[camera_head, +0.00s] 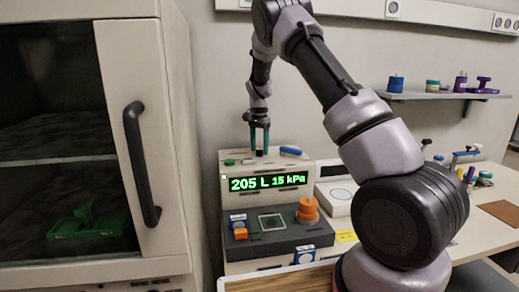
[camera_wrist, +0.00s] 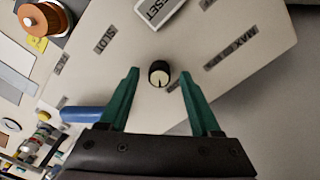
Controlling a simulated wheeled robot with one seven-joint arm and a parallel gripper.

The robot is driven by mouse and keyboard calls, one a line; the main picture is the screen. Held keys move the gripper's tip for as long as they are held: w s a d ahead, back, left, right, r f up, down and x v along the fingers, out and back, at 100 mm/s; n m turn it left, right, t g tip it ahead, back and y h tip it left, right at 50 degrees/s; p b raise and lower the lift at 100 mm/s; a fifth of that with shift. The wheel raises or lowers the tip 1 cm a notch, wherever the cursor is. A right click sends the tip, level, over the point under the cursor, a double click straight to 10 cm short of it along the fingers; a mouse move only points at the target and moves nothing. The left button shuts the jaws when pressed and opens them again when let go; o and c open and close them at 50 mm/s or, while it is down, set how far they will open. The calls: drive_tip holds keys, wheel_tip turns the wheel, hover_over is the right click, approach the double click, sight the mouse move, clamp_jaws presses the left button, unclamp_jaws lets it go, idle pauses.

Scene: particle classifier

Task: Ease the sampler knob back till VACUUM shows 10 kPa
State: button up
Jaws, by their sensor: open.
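The classifier (camera_head: 232,188) is a cream box whose green display (camera_head: 270,182) reads 205 L and 15 kPa. A small black knob with a pale top and a dark pointer line (camera_wrist: 159,74) stands on its top panel in the wrist view. My gripper (camera_head: 259,150) points down over this top. Its teal fingers are open in the wrist view (camera_wrist: 158,72), one on each side of the knob, with a gap on both sides. I cannot tell how far above the panel the fingertips are.
A blue cylinder (camera_head: 291,150) lies on the top, right of my gripper; it also shows beside the left finger in the wrist view (camera_wrist: 80,113). An orange knob (camera_head: 307,207) stands on the dark lower deck. A cabinet (camera_head: 175,130) with a black handle is close on the left.

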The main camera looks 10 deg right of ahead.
drive_tip(key=shift+f, duration=0.35)
clamp_jaws()
drive_tip(key=n, duration=0.4)
drive_tip(key=shift+n, duration=2.6)
